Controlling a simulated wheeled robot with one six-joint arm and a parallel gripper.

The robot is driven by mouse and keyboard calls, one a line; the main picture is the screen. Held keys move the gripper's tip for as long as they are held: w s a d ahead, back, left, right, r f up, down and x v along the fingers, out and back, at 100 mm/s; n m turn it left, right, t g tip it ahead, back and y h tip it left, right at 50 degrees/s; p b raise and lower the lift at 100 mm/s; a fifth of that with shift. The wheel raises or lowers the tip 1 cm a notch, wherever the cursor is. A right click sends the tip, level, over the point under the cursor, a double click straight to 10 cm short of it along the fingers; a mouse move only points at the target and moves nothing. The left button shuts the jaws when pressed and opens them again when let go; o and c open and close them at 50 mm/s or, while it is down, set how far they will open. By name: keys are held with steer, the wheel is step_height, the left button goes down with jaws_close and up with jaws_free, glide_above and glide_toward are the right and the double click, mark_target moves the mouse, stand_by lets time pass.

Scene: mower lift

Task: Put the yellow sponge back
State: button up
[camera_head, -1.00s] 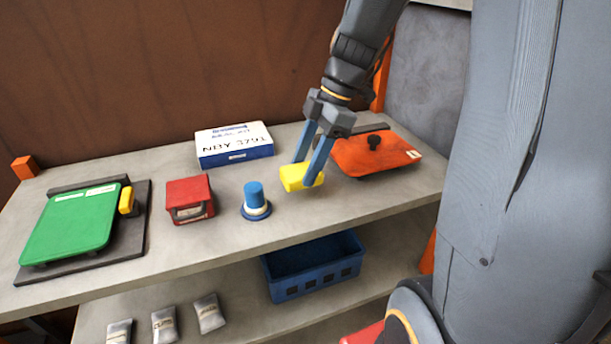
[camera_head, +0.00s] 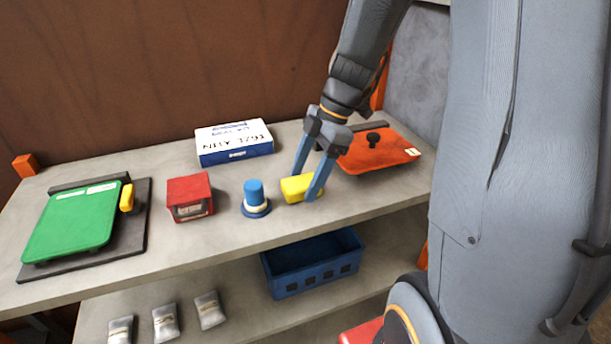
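The yellow sponge (camera_head: 295,188) is low at the shelf top, between the blue button and the orange-red lid. It looks level and seems to rest on the surface. My gripper (camera_head: 304,186) points down with its two blue fingers around the sponge, one behind it and one in front at its right end. The front finger hides part of the sponge. I cannot tell whether the fingers press on it or stand slightly apart from it.
The blue button (camera_head: 255,199) stands close left of the sponge, with a red box (camera_head: 190,198) beyond. The orange-red lid (camera_head: 380,153) is close right. A white-and-blue box (camera_head: 234,143) stands behind, a green panel (camera_head: 73,222) far left. A blue crate (camera_head: 312,264) sits below.

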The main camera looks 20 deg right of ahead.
steer(key=shift+r, duration=0.1)
steer(key=b+v, duration=0.2)
steer(key=v, duration=1)
